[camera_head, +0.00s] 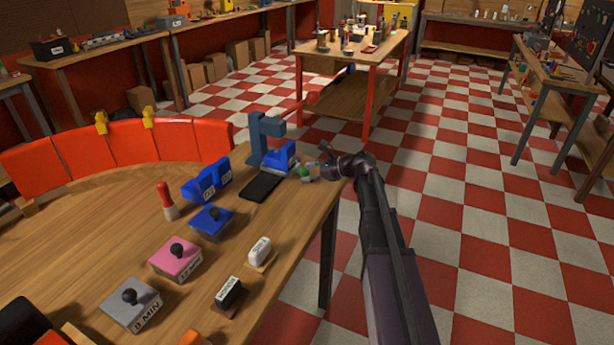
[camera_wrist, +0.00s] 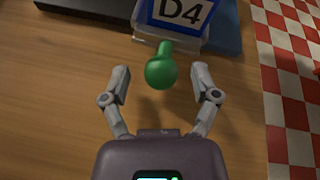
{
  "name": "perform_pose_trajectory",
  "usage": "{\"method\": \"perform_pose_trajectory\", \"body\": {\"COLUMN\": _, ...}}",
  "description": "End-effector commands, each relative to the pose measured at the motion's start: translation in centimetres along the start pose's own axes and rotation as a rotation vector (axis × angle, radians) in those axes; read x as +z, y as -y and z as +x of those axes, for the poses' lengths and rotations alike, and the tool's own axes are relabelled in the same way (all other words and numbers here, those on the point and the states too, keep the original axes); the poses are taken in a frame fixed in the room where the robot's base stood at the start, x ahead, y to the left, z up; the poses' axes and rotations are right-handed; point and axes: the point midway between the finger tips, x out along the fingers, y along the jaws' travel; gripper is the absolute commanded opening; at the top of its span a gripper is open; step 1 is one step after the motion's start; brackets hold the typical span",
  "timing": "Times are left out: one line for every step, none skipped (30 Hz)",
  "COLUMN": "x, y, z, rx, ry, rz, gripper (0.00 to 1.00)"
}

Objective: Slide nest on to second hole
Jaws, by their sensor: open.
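A blue-framed block marked D4 (camera_wrist: 180,12) sits at the top of the wrist view, on a pale clear-looking base. A green round knob (camera_wrist: 160,72) on a short stem sticks out from that base towards me. This may be the nest, but I cannot be sure. My gripper (camera_wrist: 161,80) is open, with one finger on each side of the knob and a gap on both sides. In the head view, my gripper (camera_head: 318,171) is at the table's right edge, beside the green knob (camera_head: 303,172) and the blue block (camera_head: 279,158). No holes can be made out.
A blue-grey upright stand (camera_head: 257,140) rises behind the blue block. A black slab (camera_head: 262,188) lies left of it. Blue, pink and grey knobbed blocks, including a pink one (camera_head: 175,258), stand nearer on the wooden table (camera_head: 90,240). Checkered floor lies right of the table edge.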

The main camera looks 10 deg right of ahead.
Motion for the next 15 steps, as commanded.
{"method": "perform_pose_trajectory", "body": {"x": -0.07, "y": 0.01, "z": 0.31, "rx": 0.0, "ry": 0.0, "rz": 0.0, "gripper": 0.78}}
{"method": "perform_pose_trajectory", "body": {"x": -0.05, "y": 0.01, "z": 0.4, "rx": 0.0, "ry": 0.0, "rz": 0.0, "gripper": 0.78}}
{"method": "perform_pose_trajectory", "body": {"x": -0.03, "y": 0.01, "z": 0.49, "rx": 0.0, "ry": 0.0, "rz": 0.0, "gripper": 0.78}}
{"method": "perform_pose_trajectory", "body": {"x": -0.02, "y": 0.01, "z": 0.53, "rx": -0.001, "ry": 0.0, "rz": 0.0, "gripper": 0.78}}
{"method": "perform_pose_trajectory", "body": {"x": -0.01, "y": 0.02, "z": 0.55, "rx": -0.001, "ry": 0.0, "rz": 0.0, "gripper": 0.78}}
{"method": "perform_pose_trajectory", "body": {"x": 0.0, "y": 0.02, "z": 0.57, "rx": -0.001, "ry": 0.0, "rz": 0.0, "gripper": 0.78}}
{"method": "perform_pose_trajectory", "body": {"x": 0.01, "y": 0.02, "z": 0.57, "rx": -0.001, "ry": 0.0, "rz": 0.0, "gripper": 0.78}}
{"method": "perform_pose_trajectory", "body": {"x": 0.01, "y": 0.02, "z": 0.57, "rx": -0.001, "ry": 0.0, "rz": 0.0, "gripper": 0.78}}
{"method": "perform_pose_trajectory", "body": {"x": 0.02, "y": 0.02, "z": 0.56, "rx": -0.001, "ry": 0.0, "rz": 0.0, "gripper": 0.78}}
{"method": "perform_pose_trajectory", "body": {"x": 0.02, "y": 0.02, "z": 0.55, "rx": -0.001, "ry": 0.0, "rz": 0.0, "gripper": 0.78}}
{"method": "perform_pose_trajectory", "body": {"x": 0.02, "y": 0.02, "z": 0.55, "rx": -0.001, "ry": 0.0, "rz": 0.0, "gripper": 0.78}}
{"method": "perform_pose_trajectory", "body": {"x": 0.02, "y": 0.01, "z": 0.55, "rx": -0.001, "ry": 0.0, "rz": 0.0, "gripper": 0.78}}
{"method": "perform_pose_trajectory", "body": {"x": 0.02, "y": 0.01, "z": 0.55, "rx": -0.001, "ry": 0.0, "rz": 0.0, "gripper": 0.75}}
{"method": "perform_pose_trajectory", "body": {"x": 0.02, "y": 0.01, "z": 0.54, "rx": -0.001, "ry": 0.0, "rz": 0.0, "gripper": 0.66}}
{"method": "perform_pose_trajectory", "body": {"x": 0.02, "y": 0.01, "z": 0.54, "rx": -0.001, "ry": 0.0, "rz": 0.0, "gripper": 0.55}}
